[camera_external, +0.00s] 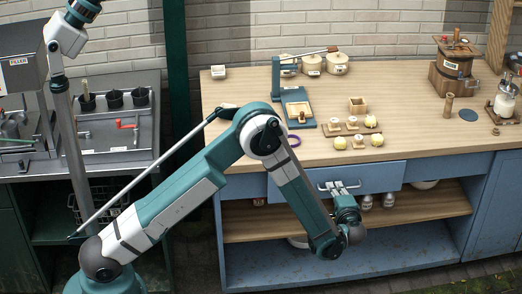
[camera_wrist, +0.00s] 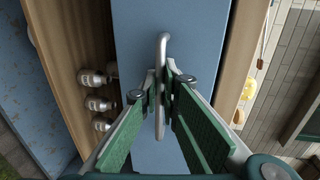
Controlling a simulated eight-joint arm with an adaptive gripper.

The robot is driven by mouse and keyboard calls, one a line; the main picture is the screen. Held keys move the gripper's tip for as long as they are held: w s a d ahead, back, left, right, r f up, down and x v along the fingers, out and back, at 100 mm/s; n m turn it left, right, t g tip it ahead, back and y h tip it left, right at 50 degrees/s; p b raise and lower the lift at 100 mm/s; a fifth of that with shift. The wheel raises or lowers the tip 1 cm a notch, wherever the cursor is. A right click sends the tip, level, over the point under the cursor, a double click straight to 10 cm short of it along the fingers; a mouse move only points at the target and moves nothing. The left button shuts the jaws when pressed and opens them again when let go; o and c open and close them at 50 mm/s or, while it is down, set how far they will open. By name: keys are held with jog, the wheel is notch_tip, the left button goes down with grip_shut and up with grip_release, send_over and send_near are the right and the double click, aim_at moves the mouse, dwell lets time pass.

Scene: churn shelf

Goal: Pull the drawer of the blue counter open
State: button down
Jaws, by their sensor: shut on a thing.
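The blue counter (camera_external: 488,215) has a wooden top and a wide blue drawer (camera_external: 375,176) under its front edge. The drawer front also fills the middle of the wrist view (camera_wrist: 205,35). A metal bar handle (camera_external: 325,187) is fixed to the drawer front, and it shows in the wrist view too (camera_wrist: 162,48). My gripper (camera_external: 340,189) is at the handle. In the wrist view, its two fingers (camera_wrist: 162,90) are shut around the handle bar, one on each side. The drawer front looks slightly forward of the counter's front.
The wooden top (camera_external: 420,140) bears a blue press (camera_external: 297,105), small moulds, yellow lumps and a wooden churn (camera_external: 452,70). An open shelf (camera_external: 420,208) below the drawer holds several jars (camera_wrist: 97,103). A grey sink unit (camera_external: 120,140) stands left.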

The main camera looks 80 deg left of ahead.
jog(key=f+v, duration=0.3)
jog(key=v, duration=1.1)
jog(key=d+f+v, duration=0.1)
jog(key=f+v, duration=0.2)
jog(key=v, duration=1.2)
jog(key=shift+d+b, duration=0.3)
jog(key=shift+d, duration=0.05)
jog(key=c, duration=2.9)
grip_release()
jog(key=shift+o, duration=0.2)
jog(key=shift+d, duration=0.1)
jog(key=v, duration=1.1)
jog(key=shift+d, duration=0.4)
jog(key=shift+r, duration=0.1)
